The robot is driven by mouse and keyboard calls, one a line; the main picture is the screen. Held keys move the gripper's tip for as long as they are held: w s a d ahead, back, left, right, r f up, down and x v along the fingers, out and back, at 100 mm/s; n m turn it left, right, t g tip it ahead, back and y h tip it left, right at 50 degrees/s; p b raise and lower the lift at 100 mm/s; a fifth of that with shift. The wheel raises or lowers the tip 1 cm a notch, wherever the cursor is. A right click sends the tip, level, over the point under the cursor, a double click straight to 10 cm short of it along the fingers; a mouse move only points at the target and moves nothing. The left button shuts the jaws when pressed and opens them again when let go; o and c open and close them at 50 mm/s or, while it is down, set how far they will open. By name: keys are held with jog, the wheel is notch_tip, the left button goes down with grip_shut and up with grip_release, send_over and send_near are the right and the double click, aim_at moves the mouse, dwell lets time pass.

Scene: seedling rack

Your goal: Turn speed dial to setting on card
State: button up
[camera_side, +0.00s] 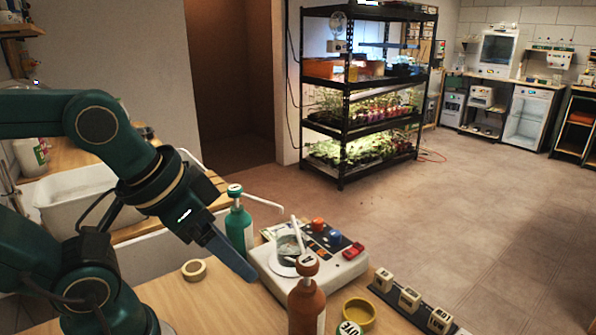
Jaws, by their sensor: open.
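A white bench device (312,282) stands on the wooden table with a dark panel on top. The panel carries an orange knob (318,225), a blue knob (335,238) and a red part (354,250). I cannot tell which is the speed dial, and no dial marking is legible. A round pale plate (287,262) sits at the device's left. No setting card can be made out clearly. My gripper (246,272) points down and right, just left of the device and apart from the knobs. It is open, with nothing seen in it; its fingers overlap from this side.
A green pump bottle (239,224) stands behind my gripper, and a brown bottle (307,300) stands in front of the device. A tape roll (194,269), a yellow dish (359,312) and a dark rail (396,299) with labelled blocks lie on the table.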

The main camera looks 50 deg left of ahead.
jog(key=shift+s+f, duration=0.15)
jog(key=shift+f, duration=0.25)
jog(key=w+d+r+n+h, duration=0.1)
jog(key=w+r+n, duration=0.55)
jog(key=n, duration=0.45)
jog(key=n+g+h, duration=0.2)
jog(key=n, duration=1.3)
send_over(335, 233)
jog(key=s, duration=0.2)
notch_tip(335, 233, down, 9)
jog(key=f, duration=0.1)
jog(key=a+f, duration=0.1)
jog(key=f+n, duration=0.1)
jog(key=shift+w+a+f+g, duration=0.2)
jog(key=shift+a+f+g, duration=0.05)
jog(key=shift+a+g, duration=0.1)
jog(key=shift+x, duration=2.4)
